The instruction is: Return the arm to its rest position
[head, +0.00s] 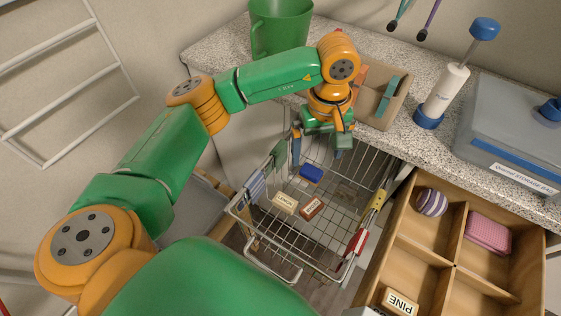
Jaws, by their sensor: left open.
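My left arm, green with orange joints, comes in from the left and reaches across to the back of the wire basket. My left gripper (323,143) is open and points down over the basket's back rim, near the counter edge. Nothing shows between its fingers, though its own wrist hides part of it. My right gripper is not in view.
The wire basket (293,272) holds a blue block and two small labelled blocks; cloths and pegs hang on its rim. An open wooden drawer (433,244) stands at right. The speckled counter (212,52) bears a green bucket (280,25), tray (397,106), white dispenser (445,90) and grey box (520,115).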

